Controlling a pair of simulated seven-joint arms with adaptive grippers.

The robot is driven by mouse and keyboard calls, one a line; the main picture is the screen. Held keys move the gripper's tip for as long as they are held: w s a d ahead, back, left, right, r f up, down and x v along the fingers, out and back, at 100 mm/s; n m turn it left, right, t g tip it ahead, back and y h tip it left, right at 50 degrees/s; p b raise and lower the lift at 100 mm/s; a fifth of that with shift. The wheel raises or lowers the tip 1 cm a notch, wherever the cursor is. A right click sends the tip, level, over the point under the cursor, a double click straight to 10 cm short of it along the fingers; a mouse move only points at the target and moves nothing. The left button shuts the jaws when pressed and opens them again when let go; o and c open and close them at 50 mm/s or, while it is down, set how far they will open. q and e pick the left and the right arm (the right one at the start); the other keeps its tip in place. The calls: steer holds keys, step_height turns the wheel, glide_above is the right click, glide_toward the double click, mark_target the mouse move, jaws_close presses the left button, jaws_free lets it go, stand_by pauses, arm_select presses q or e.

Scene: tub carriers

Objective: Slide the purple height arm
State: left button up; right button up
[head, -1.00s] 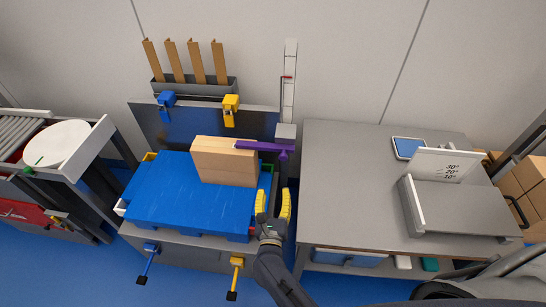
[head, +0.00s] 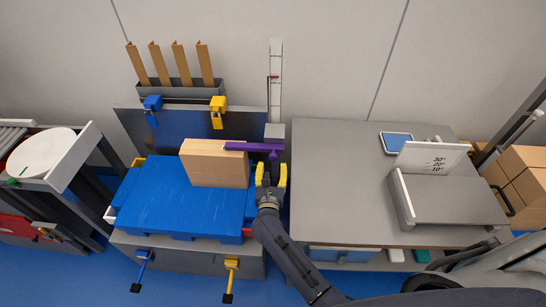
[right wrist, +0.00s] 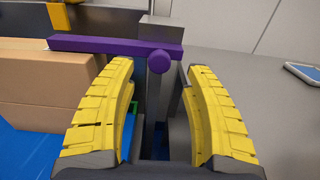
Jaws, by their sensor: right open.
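The purple height arm (head: 254,147) juts left from a grey block on the upright post (head: 275,90) and reaches over the top of a cardboard box (head: 213,165). In the right wrist view the purple arm (right wrist: 110,45) ends near a round purple knob (right wrist: 159,62). My right gripper (head: 270,170) is open just below the arm's right end. In the right wrist view its yellow fingers (right wrist: 160,75) stand apart on either side of the knob, with nothing gripped. My left gripper is not in view.
The box stands on a blue pallet (head: 165,205). Blue (head: 152,103) and yellow (head: 217,105) clamps sit behind it. A grey table (head: 340,180) with an angled fixture (head: 440,195) and a blue-screened tablet (head: 396,141) stands to the right.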

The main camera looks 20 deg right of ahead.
mark_target(273, 158)
steer(key=shift+x, duration=2.95)
steer(key=shift+o, duration=0.2)
jaws_close()
